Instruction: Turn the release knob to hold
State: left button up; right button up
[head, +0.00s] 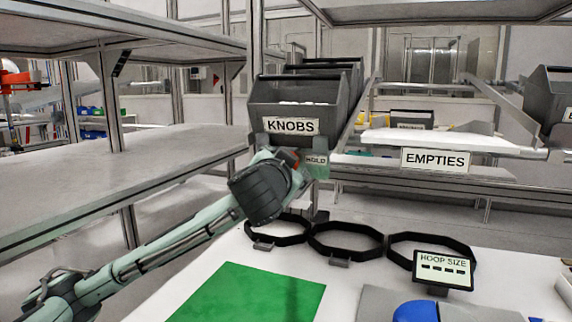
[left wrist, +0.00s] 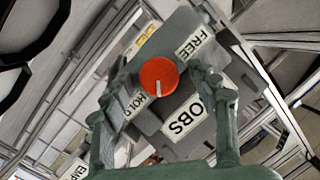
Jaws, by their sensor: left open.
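The release knob is a round red dial (left wrist: 158,78) with a white pointer line, on a grey plate. In the left wrist view its pointer aims down in the picture, nearer the HOLD label (left wrist: 145,105) at lower left than the FREE label (left wrist: 195,43) at upper right. My left gripper (left wrist: 163,76) is open, with one finger on each side of the knob; I cannot tell if they touch it. In the head view the left gripper (head: 292,168) mostly hides the knob, beside the HOLD label (head: 317,160). My right gripper is not in view.
A grey KNOBS bin (head: 292,103) stands just above the gripper. Black hoops (head: 345,251) and a HOOP SIZE sign (head: 443,268) stand on the white table, with a green mat (head: 255,295) in front. An EMPTIES shelf (head: 435,160) is at right.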

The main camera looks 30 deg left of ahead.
pick_arm(q)
jog(key=v, duration=0.7)
jog(key=shift+s, duration=0.25)
dwell(0.3)
